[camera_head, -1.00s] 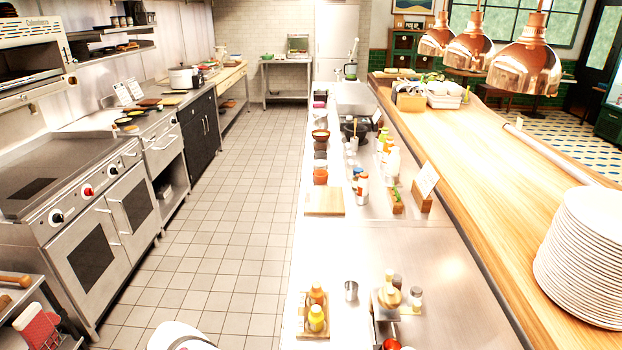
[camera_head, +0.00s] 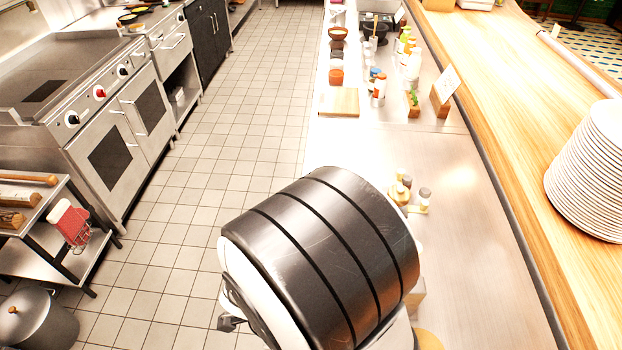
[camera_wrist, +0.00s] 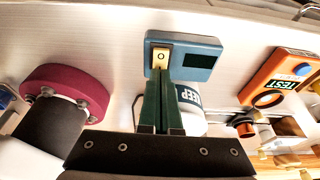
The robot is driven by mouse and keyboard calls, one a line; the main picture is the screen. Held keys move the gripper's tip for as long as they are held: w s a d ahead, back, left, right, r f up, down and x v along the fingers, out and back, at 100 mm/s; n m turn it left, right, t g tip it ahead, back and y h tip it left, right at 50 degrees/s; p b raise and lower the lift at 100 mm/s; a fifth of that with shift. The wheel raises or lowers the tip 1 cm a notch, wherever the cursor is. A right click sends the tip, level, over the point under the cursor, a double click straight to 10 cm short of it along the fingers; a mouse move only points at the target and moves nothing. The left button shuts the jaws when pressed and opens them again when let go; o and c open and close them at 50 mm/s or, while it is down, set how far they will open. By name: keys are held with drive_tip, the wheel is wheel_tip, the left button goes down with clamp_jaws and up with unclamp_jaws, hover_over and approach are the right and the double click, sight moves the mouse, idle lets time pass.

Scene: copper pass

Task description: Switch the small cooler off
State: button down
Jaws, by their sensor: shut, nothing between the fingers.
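In the wrist view, a blue box (camera_wrist: 206,70) with a dark panel sits against a pale surface. It carries a cream switch (camera_wrist: 161,54) marked "O". I cannot tell from its look whether this box is the small cooler or its control. My gripper (camera_wrist: 161,75) has its dark green fingers shut together, with nothing between them. The fingertips are right at the lower edge of the switch and overlap it in the picture; contact is not clear. In the head view, my arm hides the front of the counter, and the box and fingertips do not show.
In the wrist view, a maroon round thing (camera_wrist: 64,84) is at the left. A white container (camera_wrist: 188,118) with a dark label is close beside the fingers. An orange box (camera_wrist: 286,78) marked "TEST" is at the right. Bottles and a cutting board (camera_head: 339,103) stand farther along the counter.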

drive_tip(key=shift+f, duration=0.25)
drive_tip(key=shift+d+f, duration=0.15)
drive_tip(key=shift+f, duration=0.1)
drive_tip(key=shift+a, duration=0.9)
drive_tip(key=shift+r, duration=0.1)
